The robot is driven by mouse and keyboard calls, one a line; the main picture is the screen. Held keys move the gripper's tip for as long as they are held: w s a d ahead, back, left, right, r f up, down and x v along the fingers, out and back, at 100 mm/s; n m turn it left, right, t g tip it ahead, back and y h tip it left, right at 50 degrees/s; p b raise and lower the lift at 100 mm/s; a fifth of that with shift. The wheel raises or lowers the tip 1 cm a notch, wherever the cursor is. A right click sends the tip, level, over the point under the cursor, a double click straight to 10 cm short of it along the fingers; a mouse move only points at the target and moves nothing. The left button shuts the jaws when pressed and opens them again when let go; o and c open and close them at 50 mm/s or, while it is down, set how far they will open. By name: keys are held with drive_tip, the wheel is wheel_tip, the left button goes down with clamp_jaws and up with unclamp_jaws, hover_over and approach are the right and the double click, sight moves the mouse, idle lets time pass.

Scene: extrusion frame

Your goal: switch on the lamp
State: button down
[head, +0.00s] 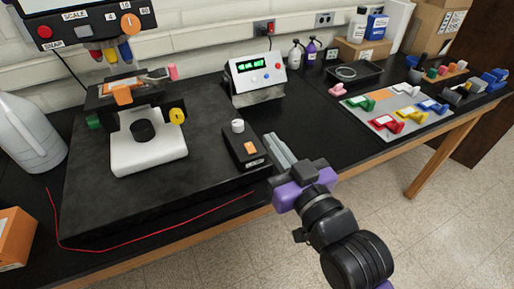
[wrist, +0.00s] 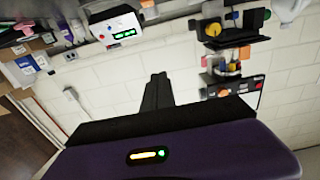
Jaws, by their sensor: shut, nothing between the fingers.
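A microscope-like stand (head: 150,155) with a white base, a black knob and orange, green and yellow parts stands at the left of the head view. I cannot tell which part is the lamp, or whether it is lit. A small black box (head: 232,149) with a white knob (head: 238,126) and an orange switch (head: 250,147) lies to its right. My gripper (head: 272,140) is shut and empty, just right of the black box in the head view. The shut fingers also show in the wrist view (wrist: 158,82); the black box cannot be made out there.
A meter (head: 257,75) with a green display stands behind the black box. A screen unit (head: 90,22) overhangs the stand. A white jug (head: 25,125) is at far left. A red wire (head: 160,236) runs along the front. A grey tray (head: 408,110) of coloured parts lies right.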

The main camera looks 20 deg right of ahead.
drive_tip(key=shift+s+a+f+g, duration=0.15)
drive_tip(key=shift+f+g, duration=0.25)
drive_tip(key=shift+f, duration=0.5)
drive_tip(key=shift+s+f+g, duration=0.15)
drive_tip(key=shift+f+g, duration=0.25)
drive_tip(key=shift+f, duration=0.5)
drive_tip(key=shift+w, duration=0.1)
drive_tip(key=p, duration=0.2)
hover_over(253, 152)
drive_tip(key=shift+f, duration=0.5)
wheel_tip(253, 152, down, 3)
drive_tip(key=shift+f+p, duration=0.2)
drive_tip(key=shift+p, duration=0.1)
drive_tip(key=shift+f, duration=0.4)
